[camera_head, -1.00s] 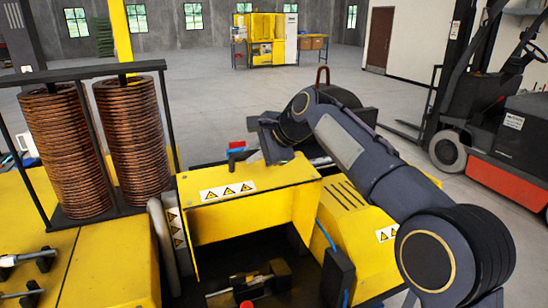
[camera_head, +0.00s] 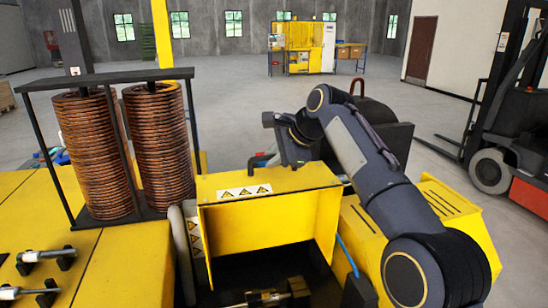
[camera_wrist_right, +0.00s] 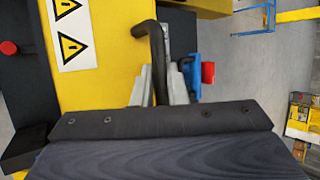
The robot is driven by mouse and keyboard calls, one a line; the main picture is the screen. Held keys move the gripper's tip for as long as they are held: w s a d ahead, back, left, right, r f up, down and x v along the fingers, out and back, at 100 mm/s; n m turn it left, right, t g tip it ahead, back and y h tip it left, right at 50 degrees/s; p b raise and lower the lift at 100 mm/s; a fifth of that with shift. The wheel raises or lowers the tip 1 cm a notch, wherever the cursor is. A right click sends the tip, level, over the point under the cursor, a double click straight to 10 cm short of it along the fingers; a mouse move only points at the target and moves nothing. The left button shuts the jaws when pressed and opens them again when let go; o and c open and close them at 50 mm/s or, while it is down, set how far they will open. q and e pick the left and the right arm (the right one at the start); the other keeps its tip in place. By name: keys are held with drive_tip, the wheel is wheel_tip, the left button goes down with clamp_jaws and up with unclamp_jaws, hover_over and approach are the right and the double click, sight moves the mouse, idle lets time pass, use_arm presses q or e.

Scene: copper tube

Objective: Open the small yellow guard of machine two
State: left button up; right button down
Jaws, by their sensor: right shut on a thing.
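The small yellow guard (camera_head: 270,185) with warning triangles stands raised over a dark opening at the bottom centre of the head view. In the right wrist view its yellow face (camera_wrist_right: 105,70) fills the upper left. A black bent handle (camera_wrist_right: 156,40) sits between the grey fingers of my right gripper (camera_wrist_right: 158,85), which is shut on it. In the head view my right gripper (camera_head: 290,150) is at the guard's far top edge, its fingertips partly hidden. My left gripper is not in view.
Two copper coil stacks (camera_head: 93,155) stand on the yellow machine at left. A metal fixture (camera_head: 270,298) lies in the opening under the guard. A blue and red part (camera_wrist_right: 192,72) is close to my right fingers. A forklift (camera_head: 500,150) stands at right; open floor lies behind.

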drive_tip(key=c, duration=1.5)
unclamp_jaws()
drive_tip(key=shift+f, duration=0.3)
drive_tip(key=shift+o, duration=0.2)
drive_tip(key=shift+r, duration=0.1)
drive_tip(key=v, duration=0.8)
drive_tip(key=shift+c, duration=0.4)
